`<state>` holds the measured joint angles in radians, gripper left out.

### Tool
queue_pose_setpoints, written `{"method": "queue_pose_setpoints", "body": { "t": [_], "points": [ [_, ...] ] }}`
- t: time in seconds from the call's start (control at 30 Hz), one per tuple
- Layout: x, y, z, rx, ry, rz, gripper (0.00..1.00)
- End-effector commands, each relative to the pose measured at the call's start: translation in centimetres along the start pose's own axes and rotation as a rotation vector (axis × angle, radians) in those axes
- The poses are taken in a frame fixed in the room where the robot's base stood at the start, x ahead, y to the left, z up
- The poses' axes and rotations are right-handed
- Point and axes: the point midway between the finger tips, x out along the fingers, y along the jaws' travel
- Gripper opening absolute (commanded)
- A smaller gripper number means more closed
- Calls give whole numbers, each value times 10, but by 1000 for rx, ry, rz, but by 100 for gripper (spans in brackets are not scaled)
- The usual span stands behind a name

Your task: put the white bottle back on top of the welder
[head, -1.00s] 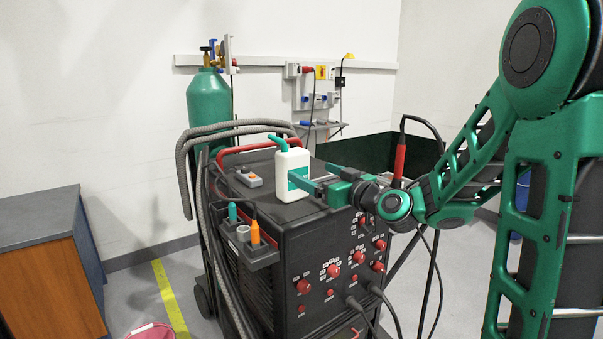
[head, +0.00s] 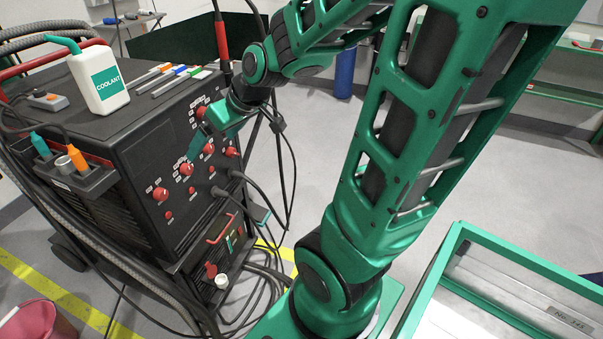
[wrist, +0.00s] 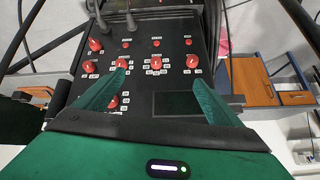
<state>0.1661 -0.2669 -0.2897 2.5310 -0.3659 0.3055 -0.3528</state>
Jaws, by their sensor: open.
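The white bottle (head: 100,80), with a green label reading COOLANT and a green spout, stands upright on top of the black welder (head: 130,122) in the head view. My gripper (head: 200,145) is in front of the welder's control panel, below its top edge and apart from the bottle. In the wrist view my gripper (wrist: 165,95) is open and empty, its two green fingers spread before the red knobs of the welder's panel (wrist: 175,48). The bottle is not in the wrist view.
Several coloured markers (head: 175,78) lie on the welder top right of the bottle. A grey switch box (head: 48,101) lies left of it. A tool holder (head: 75,172) hangs on the welder's side. Cables (head: 270,200) hang at the front. A green-framed cart (head: 440,265) stands at right.

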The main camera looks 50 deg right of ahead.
Motion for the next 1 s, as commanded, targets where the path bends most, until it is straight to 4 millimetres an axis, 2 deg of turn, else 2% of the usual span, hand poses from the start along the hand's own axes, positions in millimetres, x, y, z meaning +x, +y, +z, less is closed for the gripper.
{"method": "queue_pose_setpoints", "body": {
  "t": [0.1,0.2,0.3,0.4,0.57,1.0],
  "points": [
    [-32,23,63,154,-200,91,89],
    [-64,34,113,307,-354,169,89],
    [-94,37,152,448,-474,231,89],
    [-116,35,178,553,-552,274,89],
    [-131,25,195,630,-607,304,89],
    [-131,25,196,633,-611,305,89]
  ]
}}
